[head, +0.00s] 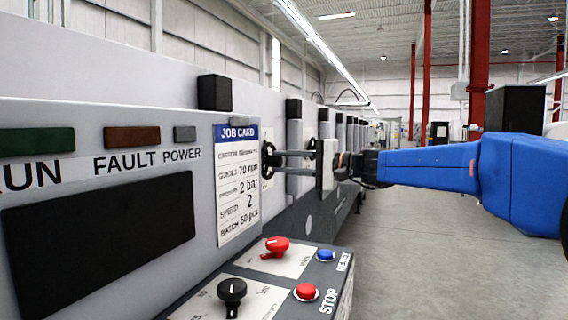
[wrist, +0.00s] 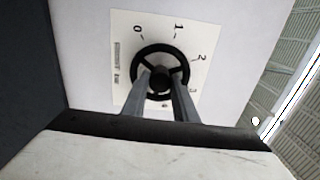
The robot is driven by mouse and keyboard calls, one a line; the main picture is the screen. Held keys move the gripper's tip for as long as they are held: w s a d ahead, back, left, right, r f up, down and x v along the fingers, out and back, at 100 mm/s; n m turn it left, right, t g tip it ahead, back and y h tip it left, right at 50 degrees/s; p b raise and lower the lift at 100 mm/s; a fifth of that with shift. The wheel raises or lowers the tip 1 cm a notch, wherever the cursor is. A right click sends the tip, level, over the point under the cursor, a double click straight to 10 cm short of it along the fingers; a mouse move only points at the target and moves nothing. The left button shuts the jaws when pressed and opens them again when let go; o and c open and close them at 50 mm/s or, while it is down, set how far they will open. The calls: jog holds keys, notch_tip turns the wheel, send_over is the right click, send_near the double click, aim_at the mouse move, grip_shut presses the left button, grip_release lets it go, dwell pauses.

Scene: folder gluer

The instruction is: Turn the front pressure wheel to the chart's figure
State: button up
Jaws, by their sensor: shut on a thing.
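The front pressure wheel (wrist: 160,75) is a small black spoked handwheel on a white dial plate (wrist: 124,60) in the wrist view. The plate has figures 0 to 4 running clockwise around the wheel; its label is blurred. I cannot read the wheel's setting. In the head view the wheel (head: 268,153) shows edge-on at the machine's side. My gripper (head: 279,160) reaches it from the right, its two grey fingers shut on the wheel; the fingertips (wrist: 162,84) also show in the wrist view. The job card (head: 237,184) reads pressure 2 bar.
The control panel has a red knob (head: 276,246), a black knob (head: 231,292), a red stop button (head: 306,291) and a blue reset button (head: 326,256). The machine's grey units run back along the left. The floor (head: 425,240) on the right is clear.

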jog(key=n, duration=1)
jog(key=shift+f, duration=0.15)
jog(key=shift+n, duration=0.4)
jog(key=o, duration=1.1)
jog(key=shift+c, duration=0.2)
jog(key=v, duration=1.7)
jog(key=shift+d, duration=0.2)
